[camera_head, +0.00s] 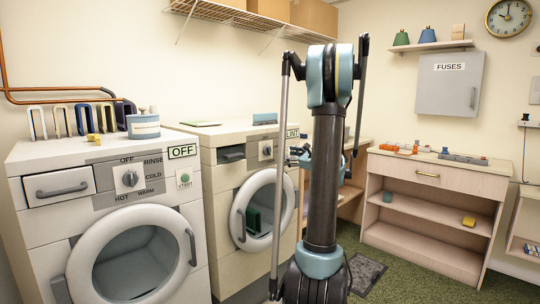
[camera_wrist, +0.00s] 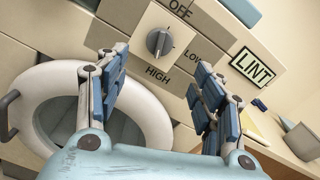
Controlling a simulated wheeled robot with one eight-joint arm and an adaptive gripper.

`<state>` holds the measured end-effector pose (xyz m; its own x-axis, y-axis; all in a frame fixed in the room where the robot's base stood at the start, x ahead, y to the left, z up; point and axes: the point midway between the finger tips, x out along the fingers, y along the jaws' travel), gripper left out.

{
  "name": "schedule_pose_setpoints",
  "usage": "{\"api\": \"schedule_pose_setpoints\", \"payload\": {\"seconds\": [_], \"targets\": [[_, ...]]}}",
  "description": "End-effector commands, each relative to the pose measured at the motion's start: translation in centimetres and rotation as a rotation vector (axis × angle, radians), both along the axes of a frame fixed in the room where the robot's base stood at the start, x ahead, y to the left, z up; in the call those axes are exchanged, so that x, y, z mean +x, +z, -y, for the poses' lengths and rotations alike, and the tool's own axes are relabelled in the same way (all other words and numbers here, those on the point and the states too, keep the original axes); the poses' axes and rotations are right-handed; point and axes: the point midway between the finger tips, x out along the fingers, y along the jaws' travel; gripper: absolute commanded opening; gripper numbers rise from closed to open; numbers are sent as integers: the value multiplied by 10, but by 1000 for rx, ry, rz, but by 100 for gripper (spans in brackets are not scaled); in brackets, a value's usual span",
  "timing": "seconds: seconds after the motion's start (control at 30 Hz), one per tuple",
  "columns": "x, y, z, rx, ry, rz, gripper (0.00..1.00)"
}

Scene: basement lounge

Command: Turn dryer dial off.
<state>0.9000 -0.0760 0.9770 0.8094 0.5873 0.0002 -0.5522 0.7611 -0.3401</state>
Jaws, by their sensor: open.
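The dryer (camera_head: 222,160) is the right-hand white machine, with a round door. Its dial (camera_wrist: 159,42) is a grey knob on a beige panel, with OFF above, LOW to the right and HIGH below. The dial also shows small in the head view (camera_head: 266,150). My gripper (camera_wrist: 160,66) is open and empty, its blue-padded fingers spread below and either side of the dial, apart from it. In the head view my arm partly hides the gripper and the dryer's right side.
A LINT sign (camera_wrist: 252,65) stands right of the dial panel. The dryer's door ring (camera_wrist: 52,95) lies at the left in the wrist view. The washer (camera_head: 110,215) stands left of the dryer. A wooden cabinet (camera_head: 435,175) with small items stands to the right.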

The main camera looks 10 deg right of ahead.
Motion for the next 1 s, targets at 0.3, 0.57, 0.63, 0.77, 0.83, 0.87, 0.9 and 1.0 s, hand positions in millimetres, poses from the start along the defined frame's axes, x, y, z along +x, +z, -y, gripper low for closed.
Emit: {"api": "schedule_pose_setpoints", "payload": {"seconds": [0.3,0.57,0.63,0.77,0.83,0.87,0.9,1.0], "targets": [[46,0,-35,-1,3,1,62],[80,0,-60,-1,3,0,62],[87,0,-64,-1,2,0,62],[95,0,-70,-1,2,0,62],[97,0,-72,-1,1,0,62],[98,0,-72,-1,1,0,62],[99,0,-73,-1,1,0,62],[99,0,-73,-1,0,0,62]]}}
